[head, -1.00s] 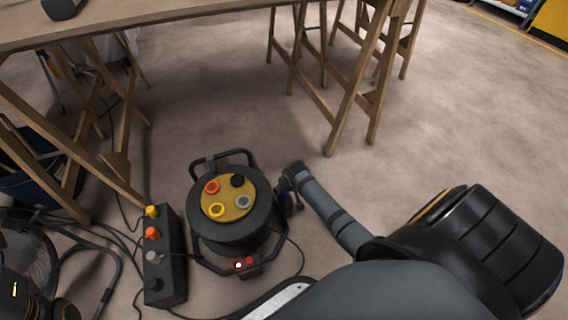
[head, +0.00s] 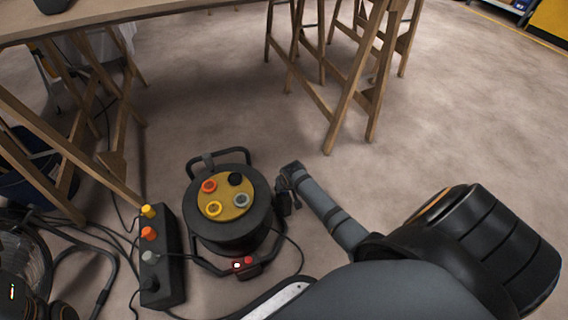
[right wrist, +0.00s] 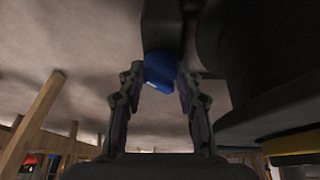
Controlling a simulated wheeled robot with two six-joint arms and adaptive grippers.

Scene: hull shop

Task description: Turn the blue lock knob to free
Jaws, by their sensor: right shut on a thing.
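The blue lock knob (right wrist: 160,72) shows in the right wrist view, between the fingertips of my right gripper (right wrist: 158,82). My right gripper is shut on it. The knob sits beside the dark body of the cable reel (right wrist: 275,70). In the head view the reel (head: 229,240) stands on the floor, with a yellow face holding several coloured sockets. My right gripper (head: 290,188) reaches the reel's right side there, and the knob is hidden. The knob's exact turn angle cannot be read. My left gripper does not show clearly in either view.
A black power strip (head: 170,270) with coloured plugs stands left of the reel. Cables run across the floor around both. A wooden trestle table (head: 150,16) stands behind. A fan (head: 22,250) is at the lower left. The floor right of the reel is open.

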